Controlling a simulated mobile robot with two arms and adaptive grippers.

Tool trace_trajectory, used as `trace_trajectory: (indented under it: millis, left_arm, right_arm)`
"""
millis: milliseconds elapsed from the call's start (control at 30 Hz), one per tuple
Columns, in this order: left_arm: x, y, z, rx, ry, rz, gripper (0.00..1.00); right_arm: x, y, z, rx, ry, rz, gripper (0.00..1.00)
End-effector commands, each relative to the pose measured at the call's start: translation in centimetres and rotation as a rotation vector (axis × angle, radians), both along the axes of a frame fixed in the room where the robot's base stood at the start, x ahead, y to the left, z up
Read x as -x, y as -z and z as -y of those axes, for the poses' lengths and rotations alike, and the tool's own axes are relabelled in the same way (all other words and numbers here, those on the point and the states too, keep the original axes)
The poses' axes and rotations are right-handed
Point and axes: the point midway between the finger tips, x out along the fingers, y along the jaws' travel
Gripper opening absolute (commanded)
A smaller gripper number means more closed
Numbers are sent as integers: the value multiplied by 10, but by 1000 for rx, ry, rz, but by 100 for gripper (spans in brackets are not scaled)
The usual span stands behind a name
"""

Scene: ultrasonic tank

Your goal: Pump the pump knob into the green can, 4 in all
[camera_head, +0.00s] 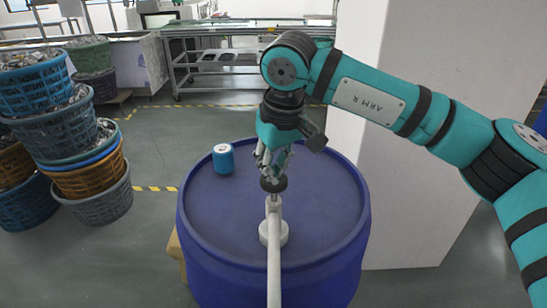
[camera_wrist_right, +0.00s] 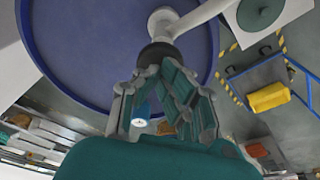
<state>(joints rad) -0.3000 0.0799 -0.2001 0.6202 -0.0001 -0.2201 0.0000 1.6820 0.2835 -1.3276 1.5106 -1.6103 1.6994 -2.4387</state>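The dark round pump knob (camera_head: 273,184) tops a white pump on the blue drum (camera_head: 325,205). The pump's long white spout (camera_head: 274,255) runs toward the bottom edge of the head view. My right gripper (camera_head: 269,172) points down right above the knob, its fingertips drawn together. In the right wrist view, the fingertips (camera_wrist_right: 160,72) meet close at the knob (camera_wrist_right: 158,53); I cannot tell whether they touch it. A small blue can (camera_head: 223,160) with a white top stands left of the pump on the drum lid. The green can is not clearly seen. My left gripper is out of view.
Stacked baskets (camera_head: 65,130) stand at the left. A white pillar (camera_head: 400,200) stands close right of the drum, behind my right arm. A metal workbench (camera_head: 215,58) is at the back. The lid left and right of the pump is mostly bare.

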Motion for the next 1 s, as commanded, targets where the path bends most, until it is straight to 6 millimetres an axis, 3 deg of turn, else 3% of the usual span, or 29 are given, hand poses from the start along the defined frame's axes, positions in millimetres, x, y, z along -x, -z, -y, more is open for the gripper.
trace_trajectory:
  millis: [600,1000]
  left_arm:
    - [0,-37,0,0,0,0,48]
    - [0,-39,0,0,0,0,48]
  right_arm:
    - [0,-53,0,0,0,-1,0]
    - [0,-57,0,0,0,0,0]
